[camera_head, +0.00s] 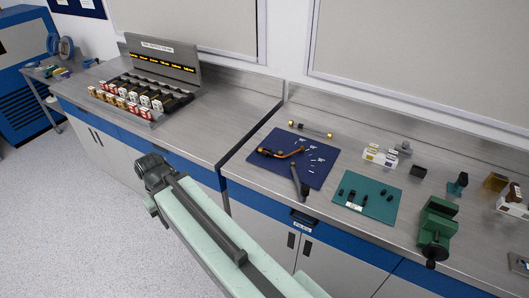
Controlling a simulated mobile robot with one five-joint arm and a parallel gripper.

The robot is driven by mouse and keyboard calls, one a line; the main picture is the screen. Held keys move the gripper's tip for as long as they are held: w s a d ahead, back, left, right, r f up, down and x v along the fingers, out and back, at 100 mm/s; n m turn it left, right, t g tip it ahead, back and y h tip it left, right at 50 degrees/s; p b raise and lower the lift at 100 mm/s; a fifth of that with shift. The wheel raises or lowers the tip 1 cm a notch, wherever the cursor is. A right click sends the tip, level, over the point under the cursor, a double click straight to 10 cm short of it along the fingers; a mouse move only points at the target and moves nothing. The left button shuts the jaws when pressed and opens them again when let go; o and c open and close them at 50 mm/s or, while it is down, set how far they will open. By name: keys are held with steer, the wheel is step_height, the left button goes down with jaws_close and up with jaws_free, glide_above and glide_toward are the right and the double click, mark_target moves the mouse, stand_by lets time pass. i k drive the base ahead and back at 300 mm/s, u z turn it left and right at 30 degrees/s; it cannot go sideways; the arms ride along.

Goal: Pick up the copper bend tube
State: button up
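The copper bend tube (287,155) lies on the dark blue mat (262,166) on the right-hand bench. It looks orange-copper, with a bend and a darker section toward its left end. Brass-coloured bits show near its ends. My arm reaches up from the bottom of the view, pale green with a dark joint at its far end, left of the mat and in front of the cabinets. My gripper cannot be made out in this view. Nothing of mine is seen touching the tube.
A dark bar-shaped tool (299,183) lies at the mat's front part. A thin rod with brass ends (310,130) lies behind the mat. A teal mat (379,208) with small black parts and a green vise (436,225) are to the right. A display rack (163,62) stands left.

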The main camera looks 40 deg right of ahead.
mark_target(272, 154)
steer(key=u, duration=0.05)
steer(key=i, duration=0.85)
steer(key=z, duration=0.1)
